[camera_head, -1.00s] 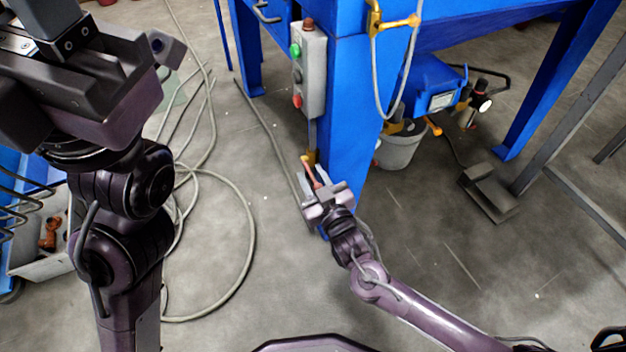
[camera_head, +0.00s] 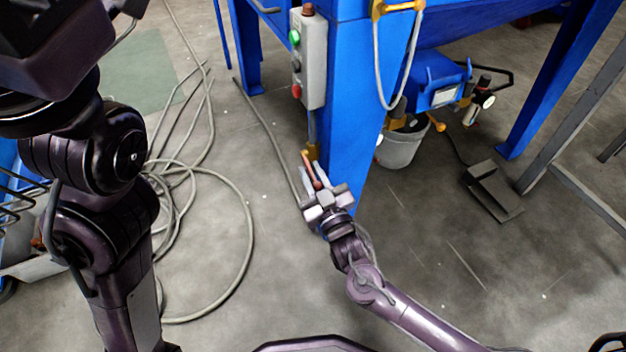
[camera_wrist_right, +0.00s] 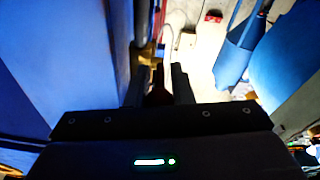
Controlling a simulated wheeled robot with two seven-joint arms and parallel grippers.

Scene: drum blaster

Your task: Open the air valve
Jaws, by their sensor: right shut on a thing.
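The air valve is a small brass fitting (camera_head: 313,151) with a red-orange lever (camera_head: 307,162), low on the blue machine's front leg. My right gripper (camera_head: 313,178) is at the lever, its two fingers on either side of it and shut on it. In the right wrist view, the lever (camera_wrist_right: 158,78) shows dark and reddish between the fingers, partly in shadow. The exact contact is too small to tell. My left arm stands at the left of the head view; its fingers are outside the picture.
The blue leg (camera_head: 348,130) stands right beside my right gripper. A grey control box (camera_head: 311,65) with green and red buttons hangs above the valve. A bucket (camera_head: 401,147) and a foot pedal (camera_head: 492,188) are to the right. A hose (camera_head: 245,245) lies coiled on the floor to the left.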

